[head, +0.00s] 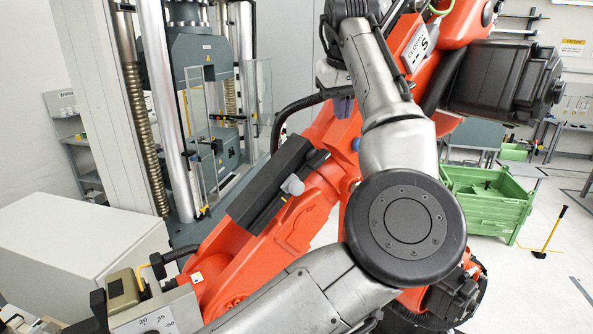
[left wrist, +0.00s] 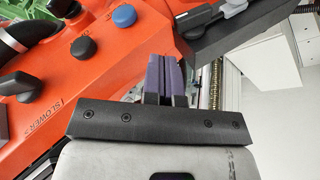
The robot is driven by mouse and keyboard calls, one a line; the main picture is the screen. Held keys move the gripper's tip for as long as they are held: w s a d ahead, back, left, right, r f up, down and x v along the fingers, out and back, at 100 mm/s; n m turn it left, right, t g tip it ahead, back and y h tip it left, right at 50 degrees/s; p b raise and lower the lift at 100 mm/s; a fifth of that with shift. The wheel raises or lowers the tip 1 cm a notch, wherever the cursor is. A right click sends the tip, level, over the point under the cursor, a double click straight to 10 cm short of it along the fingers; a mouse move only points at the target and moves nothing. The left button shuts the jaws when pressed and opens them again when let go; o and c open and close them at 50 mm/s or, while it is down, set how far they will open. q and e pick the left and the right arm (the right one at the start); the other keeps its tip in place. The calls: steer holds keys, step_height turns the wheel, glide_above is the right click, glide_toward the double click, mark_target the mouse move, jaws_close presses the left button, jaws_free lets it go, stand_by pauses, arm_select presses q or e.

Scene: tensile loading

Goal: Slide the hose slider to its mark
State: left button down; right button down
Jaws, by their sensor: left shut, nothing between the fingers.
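A black rail (head: 270,185) lies along the orange machine arm (head: 300,205), with a light grey knob (head: 292,185) on it. This may be the hose slider, but I cannot tell for sure, nor can I make out its mark. The rail also shows at the upper right in the left wrist view (left wrist: 205,35), with a grey handle near the top edge. My left gripper (head: 342,108) has purple fingers, which also show in the left wrist view (left wrist: 163,72). It is shut and empty, above and right of the knob, apart from it. My right gripper is out of view.
A testing frame with columns (head: 172,110) and clear guard panels stands behind on the left. A white cabinet (head: 75,245) is at lower left, near a scaled device (head: 150,322). Blue knobs (left wrist: 124,15) sit on the orange body. A green crate (head: 490,200) stands at right.

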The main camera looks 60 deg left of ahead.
arm_select(q)
steer(key=s+n+g, duration=0.2)
steer(key=s+g, duration=0.1)
steer(key=g, duration=0.1)
glide_above(303, 186)
steer(key=shift+n, duration=0.4)
steer(key=f, duration=0.7)
steer(key=w+f, duration=0.1)
steer(key=f, duration=0.3)
steer(key=shift+f+b, duration=0.1)
steer(key=shift+b, duration=0.25)
steer(key=shift+s+f, duration=0.45)
steer(key=shift+f, duration=0.4)
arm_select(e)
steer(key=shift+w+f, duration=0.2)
